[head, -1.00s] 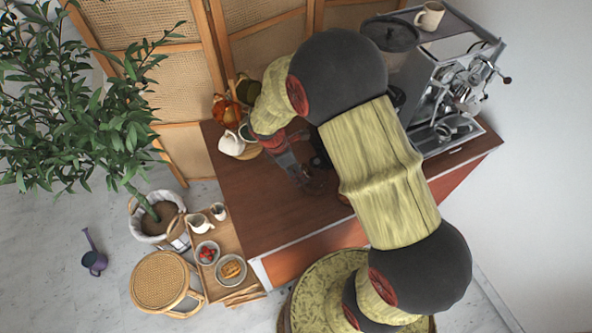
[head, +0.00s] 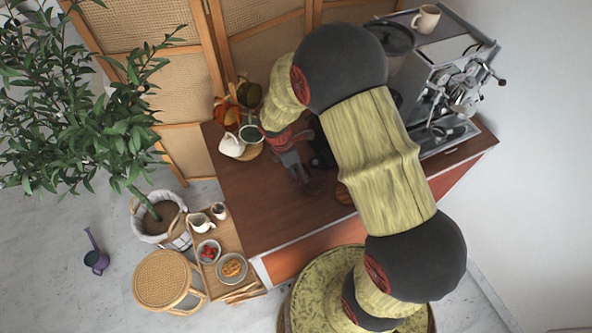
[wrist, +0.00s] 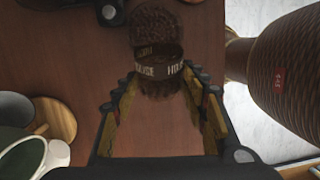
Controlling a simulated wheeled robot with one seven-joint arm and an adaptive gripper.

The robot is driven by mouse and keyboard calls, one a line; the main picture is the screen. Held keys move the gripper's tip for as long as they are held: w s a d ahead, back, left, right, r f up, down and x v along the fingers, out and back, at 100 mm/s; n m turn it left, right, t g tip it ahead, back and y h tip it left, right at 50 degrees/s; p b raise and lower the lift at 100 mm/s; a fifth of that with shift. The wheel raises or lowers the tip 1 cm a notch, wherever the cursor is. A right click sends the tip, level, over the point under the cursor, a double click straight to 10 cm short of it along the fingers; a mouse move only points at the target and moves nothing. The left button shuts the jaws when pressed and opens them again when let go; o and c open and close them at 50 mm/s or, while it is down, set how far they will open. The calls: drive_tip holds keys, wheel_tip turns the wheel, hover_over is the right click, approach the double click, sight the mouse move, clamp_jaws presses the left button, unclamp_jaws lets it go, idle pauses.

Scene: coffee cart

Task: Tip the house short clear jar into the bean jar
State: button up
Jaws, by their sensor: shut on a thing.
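My gripper (wrist: 163,95) points down over the brown counter, its fingers on both sides of the house short clear jar (wrist: 160,70). The jar has a dark band lettered HOUSE and brown beans in it. It lies between the fingertips in the wrist view, and beans show at both ends of the band. In the head view my gripper (head: 299,175) is over the middle of the counter, and the jar there is too dim to make out clearly. I cannot pick out the bean jar with certainty; my arm hides part of the counter.
A cup with dark green inside (wrist: 25,158) and a round wooden board (wrist: 58,119) are left of the gripper in the wrist view. A white pitcher (head: 231,146) stands near the counter's back left. The espresso machine (head: 452,90) fills the right end. The counter's left front is clear.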

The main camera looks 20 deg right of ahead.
sight(304, 168)
drive_tip(key=shift+d+r+y+p, duration=0.3)
drive_tip(key=shift+y+p, duration=0.35)
drive_tip(key=shift+p, duration=0.85)
drive_tip(key=shift+d+r+y+p, duration=0.15)
drive_tip(key=shift+r+y+p, duration=0.35)
drive_tip(key=shift+p, duration=0.95)
drive_tip(key=shift+d+y+b, duration=0.35)
drive_tip(key=shift+y, duration=0.4)
drive_tip(key=shift+d+r+y+b, duration=0.3)
drive_tip(key=shift+y+b, duration=0.6)
drive_tip(key=shift+b, duration=0.5)
drive_tip(key=shift+d+r+y+b, duration=0.15)
drive_tip(key=shift+d+y+b, duration=0.25)
drive_tip(key=shift+y+b, duration=0.75)
drive_tip(key=shift+h, duration=0.25)
drive_tip(key=shift+s+a+r+h+p, duration=0.1)
drive_tip(key=shift+a+r+h+p, duration=0.15)
drive_tip(key=shift+p, duration=0.45)
drive_tip(key=shift+a+h+p, duration=0.25)
drive_tip(key=shift+h+p, duration=0.5)
drive_tip(key=shift+p, duration=0.5)
drive_tip(key=shift+a+f+h+p, duration=0.15)
drive_tip(key=shift+h+p, duration=0.15)
drive_tip(key=shift+p, duration=0.45)
drive_tip(key=shift+a+h+p, duration=0.1)
drive_tip(key=shift+h+p, duration=0.2)
drive_tip(key=shift+p, duration=0.1)
